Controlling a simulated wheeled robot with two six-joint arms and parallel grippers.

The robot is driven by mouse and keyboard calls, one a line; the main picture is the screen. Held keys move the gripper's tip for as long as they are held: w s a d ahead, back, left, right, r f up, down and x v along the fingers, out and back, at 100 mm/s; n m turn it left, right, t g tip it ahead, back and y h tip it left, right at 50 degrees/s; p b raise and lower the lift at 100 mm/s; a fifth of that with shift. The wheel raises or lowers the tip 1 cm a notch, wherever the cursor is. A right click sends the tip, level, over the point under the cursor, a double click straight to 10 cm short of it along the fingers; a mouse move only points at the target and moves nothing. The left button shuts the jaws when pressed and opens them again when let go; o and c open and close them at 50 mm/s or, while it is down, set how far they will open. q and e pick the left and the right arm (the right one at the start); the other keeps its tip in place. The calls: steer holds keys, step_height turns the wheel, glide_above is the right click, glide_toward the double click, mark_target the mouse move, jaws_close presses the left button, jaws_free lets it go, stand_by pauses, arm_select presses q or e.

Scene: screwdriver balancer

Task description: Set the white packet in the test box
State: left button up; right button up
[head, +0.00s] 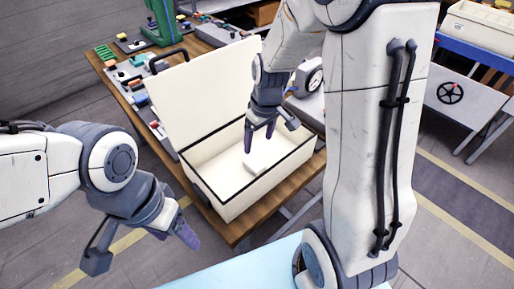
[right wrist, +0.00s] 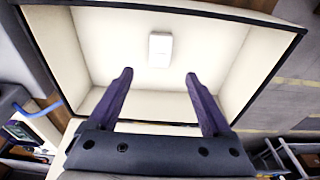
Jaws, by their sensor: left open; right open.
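The test box (head: 262,189) is a cream box with a black rim and its lid (head: 205,95) standing open, on the wooden table. The white packet (head: 254,166) lies on the floor inside the box. In the right wrist view the packet (right wrist: 160,49) lies flat, beyond my fingertips and clear of the walls of the box (right wrist: 62,50). My right gripper (head: 270,136) is open and empty, pointing down above the packet, apart from it. It also shows in the right wrist view (right wrist: 158,75). My left gripper (head: 143,250) is open and empty, left of the table.
The wooden table (head: 236,232) holds a green stand (head: 160,22) and several small parts behind the box. A white device with a round dial (head: 312,79) stands right of the lid. A bench with a black handwheel (head: 450,92) is at the far right.

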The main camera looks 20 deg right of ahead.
steer(key=s+a+r+n, duration=0.2)
steer(key=s+a+r, duration=0.3)
steer(key=s+a, duration=0.5)
steer(key=s+a+r+n+g, duration=0.1)
steer(key=s+a, duration=0.4)
steer(key=s, duration=0.6)
steer(key=shift+s+r+g, duration=0.3)
steer(key=shift+r, duration=0.1)
